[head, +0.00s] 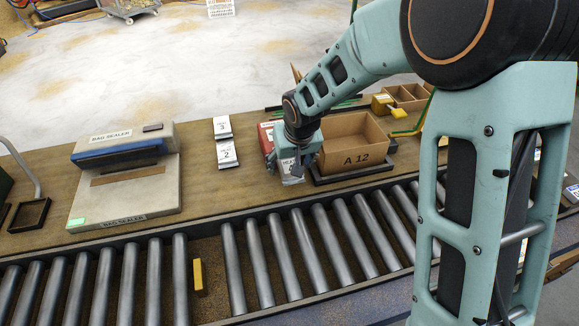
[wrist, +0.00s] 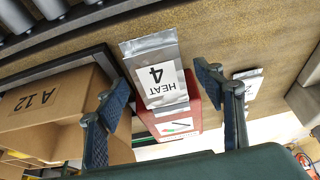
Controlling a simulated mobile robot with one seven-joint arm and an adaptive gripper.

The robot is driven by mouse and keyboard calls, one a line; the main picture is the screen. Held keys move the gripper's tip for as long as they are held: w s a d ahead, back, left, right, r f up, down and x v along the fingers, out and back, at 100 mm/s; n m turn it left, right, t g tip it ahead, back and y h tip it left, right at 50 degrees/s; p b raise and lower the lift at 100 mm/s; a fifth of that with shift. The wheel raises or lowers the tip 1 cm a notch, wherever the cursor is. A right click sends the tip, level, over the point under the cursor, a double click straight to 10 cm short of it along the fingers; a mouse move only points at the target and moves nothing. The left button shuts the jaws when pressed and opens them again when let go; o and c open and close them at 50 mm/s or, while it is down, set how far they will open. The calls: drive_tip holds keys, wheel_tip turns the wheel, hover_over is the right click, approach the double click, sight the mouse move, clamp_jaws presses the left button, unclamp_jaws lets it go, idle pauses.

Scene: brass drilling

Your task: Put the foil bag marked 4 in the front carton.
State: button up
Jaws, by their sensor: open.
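The silver foil bag marked 4 (head: 292,180) has a white HEAT label and is at the bench's conveyor-side edge, left of the carton. My gripper (head: 298,155) is over it and hides part of it. In the wrist view the bag (wrist: 152,52) shows between the two spread fingers of my gripper (wrist: 160,80), with a gap on each side. I cannot tell how deep the fingers reach around it. The open brown carton marked A 12 (head: 355,157) stands just right of the bag in a dark frame; it also shows at left in the wrist view (wrist: 42,100).
A red box (head: 266,139) is right behind bag 4. Foil bags marked 2 (head: 227,155) and 3 (head: 222,127) lie to the left. The bag sealer (head: 125,180) is farther left. A roller conveyor (head: 270,260) runs along the front, with a yellow block (head: 198,278).

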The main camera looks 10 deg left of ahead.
drive_tip(key=shift+f, duration=0.15)
drive_tip(key=c, duration=1.2)
drive_tip(key=shift+c, duration=1.4)
